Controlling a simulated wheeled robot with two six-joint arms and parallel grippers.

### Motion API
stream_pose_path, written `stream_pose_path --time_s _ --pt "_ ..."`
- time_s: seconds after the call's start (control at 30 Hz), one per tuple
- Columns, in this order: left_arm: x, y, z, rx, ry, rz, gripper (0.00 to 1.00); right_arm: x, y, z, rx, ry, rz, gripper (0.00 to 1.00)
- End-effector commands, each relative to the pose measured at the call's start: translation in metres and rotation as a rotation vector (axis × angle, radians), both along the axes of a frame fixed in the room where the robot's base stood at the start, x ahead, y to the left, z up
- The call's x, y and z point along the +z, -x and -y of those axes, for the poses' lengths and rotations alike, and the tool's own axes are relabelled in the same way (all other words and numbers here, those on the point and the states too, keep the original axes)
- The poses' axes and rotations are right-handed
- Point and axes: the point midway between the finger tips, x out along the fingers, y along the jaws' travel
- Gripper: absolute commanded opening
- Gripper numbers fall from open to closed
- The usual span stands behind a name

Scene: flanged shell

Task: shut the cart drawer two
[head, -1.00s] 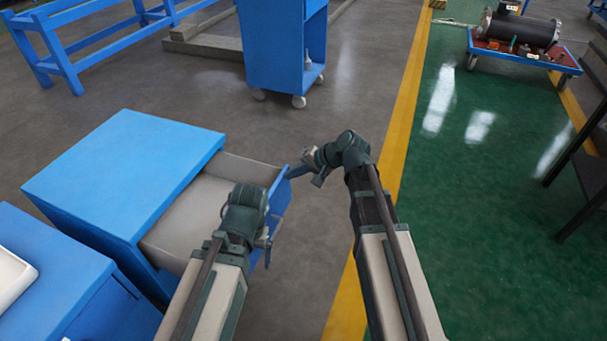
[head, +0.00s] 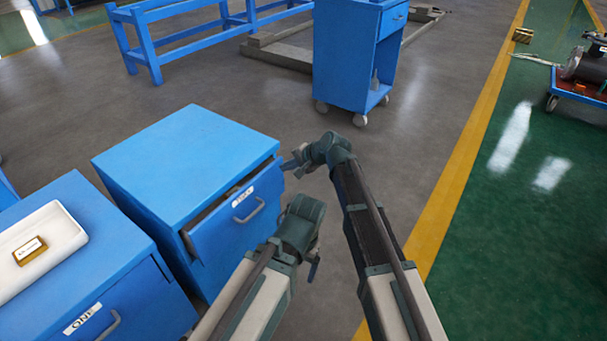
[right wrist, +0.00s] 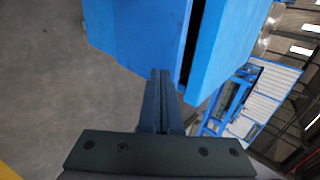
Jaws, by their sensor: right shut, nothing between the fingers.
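The blue cart with drawer two (head: 185,150) stands left of centre in the head view. Its drawer front (head: 225,228) carries a white label and a grey handle (head: 249,210). The drawer stands slightly open, with a narrow dark gap along its top edge. My right gripper (head: 289,164) is shut and empty at the drawer front's far upper corner. In the right wrist view its fingers (right wrist: 159,85) reach the blue front beside the dark gap; contact is unclear. My left gripper (head: 314,266) is right of the drawer front, its fingers too small to judge.
A second blue cart (head: 130,250) with a white tray (head: 70,228) stands at the near left. A wheeled blue cabinet (head: 345,60) and a blue frame (head: 150,45) stand farther back.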

Motion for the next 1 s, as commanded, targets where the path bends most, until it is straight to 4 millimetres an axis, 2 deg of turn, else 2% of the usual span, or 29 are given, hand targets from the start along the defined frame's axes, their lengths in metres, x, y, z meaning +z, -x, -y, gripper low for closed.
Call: stream_pose_path --time_s 0.13,0.4,0.83,1.0 --pt "0.001 -0.002 0.000 0.000 -0.001 0.001 0.92 0.001 -0.006 -0.013 0.001 0.001 0.000 0.00" --pt "0.001 -0.002 0.000 0.000 0.000 0.002 0.92 0.001 -0.008 -0.020 -0.001 0.002 0.000 0.00" --pt "0.001 -0.003 0.000 0.001 0.000 0.003 0.92 0.001 -0.006 -0.019 -0.001 0.003 -0.001 0.00" --pt "0.001 -0.003 0.000 0.001 0.000 0.003 0.92 0.000 0.006 -0.007 -0.001 0.002 0.000 0.00"
